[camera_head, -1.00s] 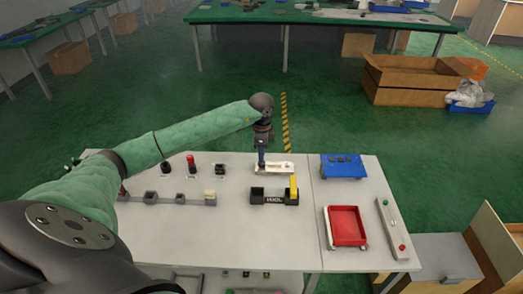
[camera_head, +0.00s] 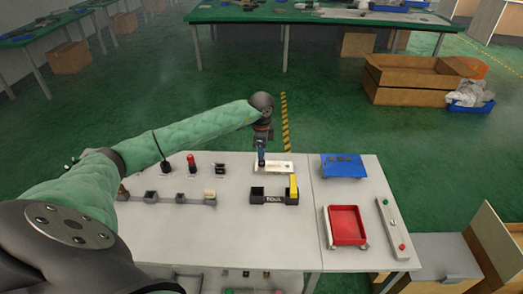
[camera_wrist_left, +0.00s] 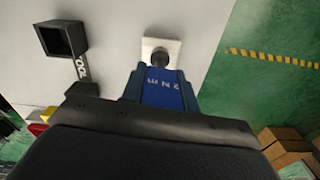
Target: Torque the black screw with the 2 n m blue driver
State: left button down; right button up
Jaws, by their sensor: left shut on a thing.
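My left gripper (camera_head: 262,144) is shut on the blue driver (camera_head: 261,157), held upright with its tip down over the white plate (camera_head: 275,168). In the left wrist view the blue driver (camera_wrist_left: 163,90) shows the marking "2 N m", and its dark tip end lies over the white plate (camera_wrist_left: 172,46). The black screw is hidden under the driver, so I cannot tell whether the tip touches it. The black tool holder (camera_head: 268,198) stands in front of the plate with a yellow driver (camera_head: 293,187) in its right end. My right gripper is not in view.
A blue tray (camera_head: 343,166) and a red bin (camera_head: 346,226) stand to the right, with a light bar with buttons (camera_head: 392,228) beyond. A red-topped fixture (camera_head: 191,162) and a row of grey blocks (camera_head: 170,198) are at the left. The table's front middle is clear.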

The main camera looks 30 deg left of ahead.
pick_arm(q)
jog(key=shift+m, duration=1)
jog(key=shift+r+p, duration=1.05)
jog(key=shift+r, duration=1.5)
